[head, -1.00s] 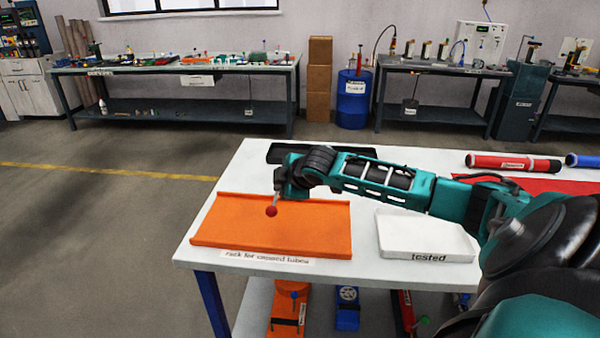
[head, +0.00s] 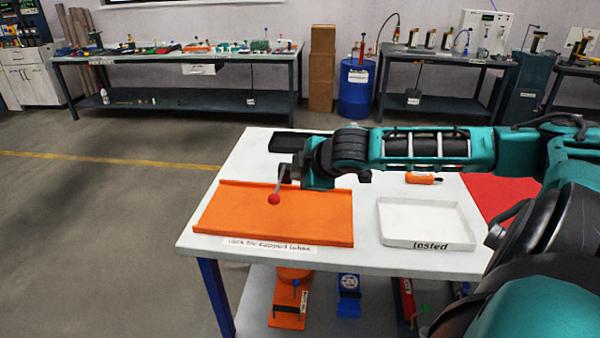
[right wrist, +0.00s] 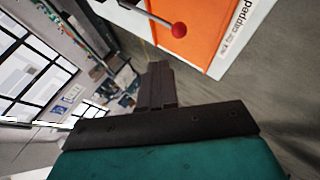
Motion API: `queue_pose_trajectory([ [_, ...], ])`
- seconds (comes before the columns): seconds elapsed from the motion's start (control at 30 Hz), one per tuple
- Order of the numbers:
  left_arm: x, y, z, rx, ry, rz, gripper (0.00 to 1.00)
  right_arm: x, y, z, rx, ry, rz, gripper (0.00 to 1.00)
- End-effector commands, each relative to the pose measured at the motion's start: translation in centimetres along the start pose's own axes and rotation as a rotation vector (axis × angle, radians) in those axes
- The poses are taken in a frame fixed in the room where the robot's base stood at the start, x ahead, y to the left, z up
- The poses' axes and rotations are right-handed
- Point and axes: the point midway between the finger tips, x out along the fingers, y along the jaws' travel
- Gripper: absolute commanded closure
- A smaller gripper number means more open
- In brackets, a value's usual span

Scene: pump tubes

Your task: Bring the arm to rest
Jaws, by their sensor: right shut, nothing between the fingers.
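My right arm reaches in from the right across the table in the head view. My right gripper (head: 316,179) is above the table, over the back right part of the orange rack for capped tubes (head: 230,205), and is partly hidden by its own wrist. In the right wrist view its fingers (right wrist: 157,76) are shut together with nothing between them. A red ball (head: 274,199) on a thin grey rod shows over the rack, left of the gripper. It also shows in the right wrist view (right wrist: 179,30); where the rod is fixed is unclear. My left gripper is not in view.
The white "tested" tray (head: 398,238) looks empty, right of the rack. An orange tube-like object (head: 422,178) lies behind it, near a red mat (head: 500,194). A black tray (head: 284,141) is at the back. Workbenches and a blue barrel (head: 353,95) stand by the wall.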

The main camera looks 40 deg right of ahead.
Motion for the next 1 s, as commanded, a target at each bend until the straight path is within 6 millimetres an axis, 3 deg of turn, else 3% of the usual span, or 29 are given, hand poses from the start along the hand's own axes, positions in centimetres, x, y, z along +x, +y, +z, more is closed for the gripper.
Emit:
queue_pose_trajectory([
  [0.37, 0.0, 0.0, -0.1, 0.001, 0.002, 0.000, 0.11, 0.1, 0.0, 0.0, 0.001, 0.001, -0.001, 1.00],
  [0.47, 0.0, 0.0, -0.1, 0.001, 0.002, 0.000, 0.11, 0.5, -1.1, -0.2, 0.015, 0.015, -0.014, 1.00],
  [0.57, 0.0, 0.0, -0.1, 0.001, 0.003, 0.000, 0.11, 1.6, -3.9, -0.7, 0.055, 0.057, -0.047, 1.00],
  [0.8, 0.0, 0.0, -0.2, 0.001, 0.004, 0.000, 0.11, 4.1, -15.1, -2.7, 0.251, 0.198, -0.150, 1.00],
  [1.0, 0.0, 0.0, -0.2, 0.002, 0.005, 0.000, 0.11, 4.0, -23.9, -4.0, 0.449, 0.268, -0.201, 1.00],
])
